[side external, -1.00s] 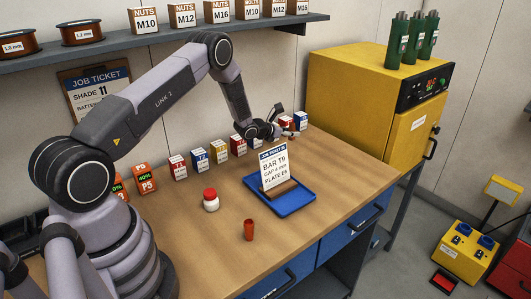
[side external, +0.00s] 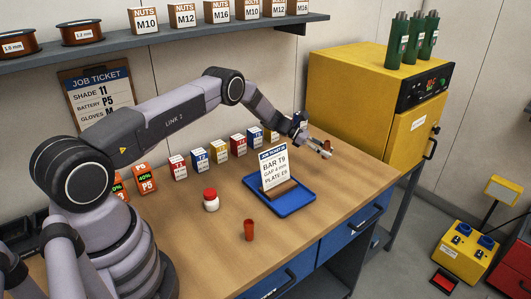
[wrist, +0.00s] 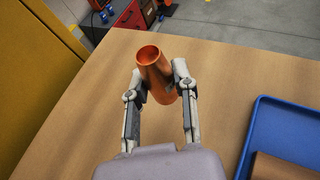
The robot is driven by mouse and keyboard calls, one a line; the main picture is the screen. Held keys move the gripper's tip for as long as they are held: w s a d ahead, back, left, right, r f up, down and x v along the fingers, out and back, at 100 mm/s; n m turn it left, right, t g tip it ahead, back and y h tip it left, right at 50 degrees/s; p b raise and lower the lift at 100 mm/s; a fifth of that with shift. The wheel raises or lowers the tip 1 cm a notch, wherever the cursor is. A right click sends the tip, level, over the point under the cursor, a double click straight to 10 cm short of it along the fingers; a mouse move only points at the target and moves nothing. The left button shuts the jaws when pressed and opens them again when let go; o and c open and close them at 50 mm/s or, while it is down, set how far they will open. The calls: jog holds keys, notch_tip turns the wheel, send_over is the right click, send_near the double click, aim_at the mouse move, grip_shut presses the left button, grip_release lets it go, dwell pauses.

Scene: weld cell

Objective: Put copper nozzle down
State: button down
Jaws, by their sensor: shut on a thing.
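The copper nozzle (wrist: 154,74) is a tapered tube with an open round end. In the wrist view it sits between the two fingers of my gripper (wrist: 160,82), which are shut on it. In the side view the nozzle (side external: 328,145) shows small at the tips of my gripper (side external: 324,149), over the far right part of the wooden bench (side external: 185,245). I cannot tell whether the nozzle touches the bench.
A blue tray (side external: 293,207) with a job ticket card (side external: 273,168) in a holder lies nearby. A white jar with a red lid (side external: 211,200) and a red-brown cup (side external: 249,230) stand further forward. Several small boxes line the back. A yellow cabinet (side external: 350,95) stands beyond the bench.

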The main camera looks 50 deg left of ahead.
aim_at(322, 177)
notch_tip(322, 177, down, 8)
jog(key=shift+r, duration=0.1)
dwell(0.4)
jog(key=c, duration=0.9)
grip_release()
